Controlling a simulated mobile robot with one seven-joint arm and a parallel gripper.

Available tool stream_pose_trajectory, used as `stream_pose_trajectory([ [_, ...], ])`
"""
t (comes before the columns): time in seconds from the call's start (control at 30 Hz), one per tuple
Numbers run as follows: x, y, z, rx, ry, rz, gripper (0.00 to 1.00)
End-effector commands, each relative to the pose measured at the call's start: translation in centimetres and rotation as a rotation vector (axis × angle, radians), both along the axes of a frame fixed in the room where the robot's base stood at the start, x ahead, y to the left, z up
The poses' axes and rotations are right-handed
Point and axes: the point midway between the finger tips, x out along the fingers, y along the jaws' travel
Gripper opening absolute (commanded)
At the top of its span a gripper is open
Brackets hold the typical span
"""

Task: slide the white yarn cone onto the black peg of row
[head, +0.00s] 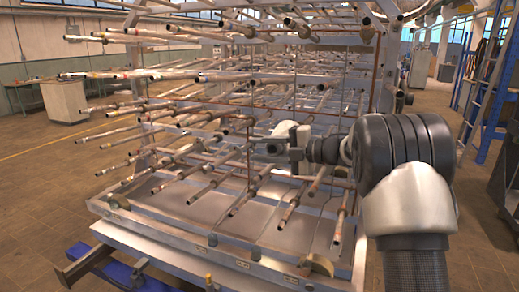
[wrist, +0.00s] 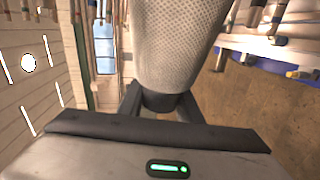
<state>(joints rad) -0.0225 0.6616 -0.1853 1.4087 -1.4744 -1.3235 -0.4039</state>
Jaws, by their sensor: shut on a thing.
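My gripper (head: 291,141) reaches in among the rack's pegs from the right. In the wrist view my gripper (wrist: 160,103) is shut on the white yarn cone (wrist: 178,42), with one dark finger on each side of its narrow dark end. The cone's mesh-textured body widens away from the gripper and runs out of the top of the wrist view. In the head view only a small part of the white cone (head: 284,128) shows beside the gripper. Several pegs (head: 205,190) have dark tips, and I cannot tell which one is the black peg.
The metal rack (head: 300,262) holds many rows of long pegs pointing outward, close around my arm. A blue base (head: 120,281) lies at its front left. A blue ladder (head: 490,75) stands at right. A white cabinet (head: 64,101) stands at left, with open floor before it.

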Motion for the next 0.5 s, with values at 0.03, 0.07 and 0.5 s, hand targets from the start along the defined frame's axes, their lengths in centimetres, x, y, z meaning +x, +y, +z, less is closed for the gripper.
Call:
stream_pose_trajectory([
  [0.03, 0.2, -0.07, 0.21, 0.001, -0.003, 0.0, 0.0],
  [0.07, 0.31, -0.1, 0.21, 0.001, -0.004, 0.0, 0.0],
  [0.5, 0.79, -0.27, 0.07, 0.001, -0.004, 0.0, 0.0],
])
